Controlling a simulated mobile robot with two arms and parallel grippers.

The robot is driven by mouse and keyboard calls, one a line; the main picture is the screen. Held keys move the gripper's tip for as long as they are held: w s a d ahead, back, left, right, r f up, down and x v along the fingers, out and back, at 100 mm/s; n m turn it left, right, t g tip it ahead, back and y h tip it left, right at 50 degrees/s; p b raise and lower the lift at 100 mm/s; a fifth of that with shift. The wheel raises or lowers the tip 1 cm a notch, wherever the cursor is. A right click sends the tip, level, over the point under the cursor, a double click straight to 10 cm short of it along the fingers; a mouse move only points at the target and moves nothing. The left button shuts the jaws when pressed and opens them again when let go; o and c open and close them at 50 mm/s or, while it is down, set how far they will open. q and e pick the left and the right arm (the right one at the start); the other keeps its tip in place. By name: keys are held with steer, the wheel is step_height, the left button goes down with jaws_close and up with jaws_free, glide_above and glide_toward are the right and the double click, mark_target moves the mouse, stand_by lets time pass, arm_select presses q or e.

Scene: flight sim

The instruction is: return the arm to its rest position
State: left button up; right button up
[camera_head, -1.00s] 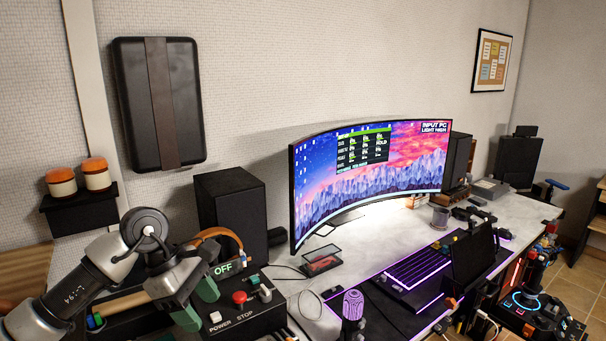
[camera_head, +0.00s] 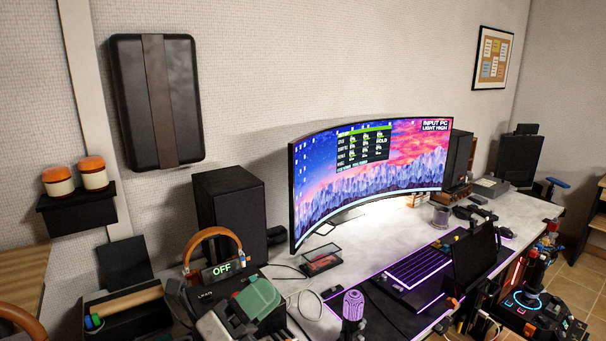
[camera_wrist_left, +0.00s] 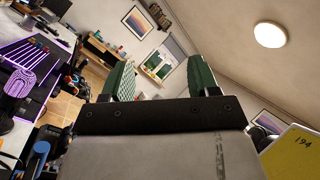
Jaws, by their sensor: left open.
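My left gripper (camera_head: 258,299) is low in the head view, in front of the dark control box with a green "OFF" display (camera_head: 222,268). Its green finger pads and grey body hide most of the box's front, including the buttons. In the left wrist view both green fingers (camera_wrist_left: 161,80) stand apart with nothing between them, against the room's far wall and ceiling. My right gripper is in neither view.
An orange headphone band (camera_head: 212,233) and a black speaker (camera_head: 232,212) stand behind the box. A curved monitor (camera_head: 370,180), purple-lit keyboard (camera_head: 418,266) and purple-topped stick (camera_head: 353,305) are to the right.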

arm_select(q)
steer(key=s+a+f+n+t+y, duration=0.1)
steer(key=a+f+n+t+y, duration=0.1)
steer(key=a+f+n+y, duration=0.7)
steer(key=s+a+f+n+t+y, duration=0.25)
steer(key=f+n+y, duration=0.25)
steer(key=n+y, duration=0.85)
steer(key=s+a+f+n+g+h, duration=0.1)
steer(key=s+a+f+n+g, duration=0.1)
steer(key=s+f+n+g, duration=0.65)
steer(key=s+a+f+n+g+h, duration=0.15)
steer(key=s+f+n+g, duration=0.35)
steer(key=s, duration=0.6)
step_height(320, 180, down, 27)
steer(key=s+m+g, duration=0.1)
steer(key=s+m, duration=0.1)
steer(key=s+a+f+g, duration=0.1)
steer(key=s+a+f, duration=0.1)
steer(key=s+f, duration=1.4)
steer(key=shift+a+f, duration=0.15)
steer(key=shift+a, duration=0.1)
